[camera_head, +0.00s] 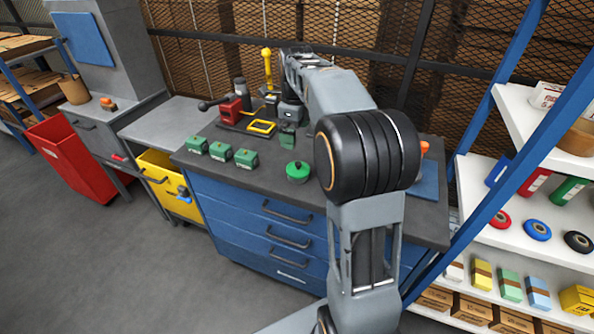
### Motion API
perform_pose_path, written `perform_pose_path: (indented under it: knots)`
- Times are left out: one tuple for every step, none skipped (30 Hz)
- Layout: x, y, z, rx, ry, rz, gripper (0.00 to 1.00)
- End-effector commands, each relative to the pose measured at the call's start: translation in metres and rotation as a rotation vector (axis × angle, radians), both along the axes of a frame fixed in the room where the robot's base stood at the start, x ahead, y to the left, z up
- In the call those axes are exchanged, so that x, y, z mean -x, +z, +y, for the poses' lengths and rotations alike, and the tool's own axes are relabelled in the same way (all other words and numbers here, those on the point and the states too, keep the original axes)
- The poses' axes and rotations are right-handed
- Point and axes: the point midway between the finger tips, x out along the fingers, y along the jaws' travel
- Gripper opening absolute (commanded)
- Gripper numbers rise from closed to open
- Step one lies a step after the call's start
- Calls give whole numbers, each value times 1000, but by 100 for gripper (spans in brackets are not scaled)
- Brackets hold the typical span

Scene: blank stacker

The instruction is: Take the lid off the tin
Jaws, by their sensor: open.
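A round green tin (298,173) with a dark knob on its lid stands on the dark top of the blue workbench (240,175), near its front edge. The lid appears to be on the tin. My gripper (288,124) points down above the bench, behind and slightly left of the tin, and apart from it. It is open. A small green block (287,141) shows just below it; whether the fingers are around this block is too small to tell. My arm covers the right part of the bench.
Several green boxes (221,152) stand in a row left of the tin. A red vise-like device (233,109) and a yellow frame (262,127) sit behind. A blue mat (427,182) lies at the right. White shelves (520,150) stand beyond. The bench front around the tin is clear.

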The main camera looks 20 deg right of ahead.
Motion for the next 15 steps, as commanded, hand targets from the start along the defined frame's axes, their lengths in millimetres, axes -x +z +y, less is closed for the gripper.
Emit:
perform_pose_path:
  knots:
    - [-5,-3,-4,-2,-60,8,100]
    - [-7,-3,-6,-3,-94,10,100]
    - [-10,-4,-8,-5,-131,15,100]
    - [-11,-6,-9,-5,-154,18,100]
    - [-12,-8,-10,-6,-172,20,100]
    - [-13,-12,-11,-7,-191,22,100]
    - [-14,-16,-12,-7,-201,24,100]
    - [-14,-21,-12,-7,-208,25,100]
    - [-14,-29,-12,-7,-214,27,100]
    - [-14,-34,-12,-8,-216,27,100]
    - [-14,-40,-12,-7,-216,27,100]
    - [-14,-47,-12,-7,-216,26,100]
    - [-14,-52,-12,-8,-215,27,100]
    - [-14,-57,-12,-7,-215,26,100]
    - [-14,-63,-12,-7,-215,26,100]
